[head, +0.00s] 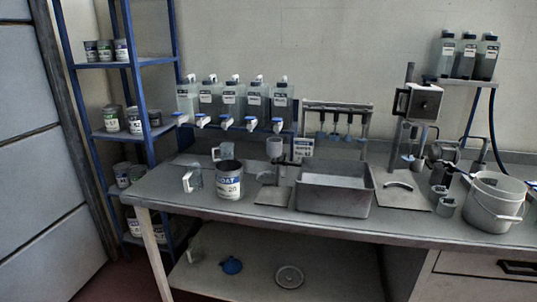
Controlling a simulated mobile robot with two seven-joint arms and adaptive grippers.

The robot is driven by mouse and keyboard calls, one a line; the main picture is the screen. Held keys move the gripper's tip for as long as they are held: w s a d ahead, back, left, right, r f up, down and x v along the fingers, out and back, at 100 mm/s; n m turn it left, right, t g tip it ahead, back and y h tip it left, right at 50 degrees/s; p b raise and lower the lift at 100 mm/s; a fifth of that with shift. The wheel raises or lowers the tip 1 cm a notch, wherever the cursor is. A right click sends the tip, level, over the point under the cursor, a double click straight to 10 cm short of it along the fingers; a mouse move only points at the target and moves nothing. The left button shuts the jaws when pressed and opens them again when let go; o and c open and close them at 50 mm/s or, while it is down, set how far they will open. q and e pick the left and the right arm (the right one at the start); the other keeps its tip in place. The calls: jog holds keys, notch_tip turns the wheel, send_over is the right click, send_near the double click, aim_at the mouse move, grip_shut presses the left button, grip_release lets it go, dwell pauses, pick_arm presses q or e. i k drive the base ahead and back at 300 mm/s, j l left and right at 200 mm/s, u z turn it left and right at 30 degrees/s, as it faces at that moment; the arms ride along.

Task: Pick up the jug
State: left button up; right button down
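A small clear jug (195,177) with a pale handle on its left stands upright near the left end of the bench (300,222). It is just left of a large labelled can (229,182). A second clear handled vessel (226,151) stands farther back, partly behind that can. Which of these is the task's jug I cannot tell for certain. Neither of my grippers shows in the head view.
A grey metal basin (335,200) sits mid-bench, with a stand (272,192) to its left. A white bucket (490,208) and metal cups (446,207) are at right. Tapped bottles (233,98) line the back. A blue-framed rack (139,90) stands left.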

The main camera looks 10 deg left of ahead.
aim_at(227, 148)
jog(key=j+z, duration=0.7)
jog(key=j, duration=0.2)
jog(key=j+z, duration=0.15)
jog(key=j, duration=0.35)
jog(key=k+j+z, duration=0.15)
jog(key=j, duration=0.85)
jog(key=k+j, duration=0.1)
jog(key=j, duration=0.4)
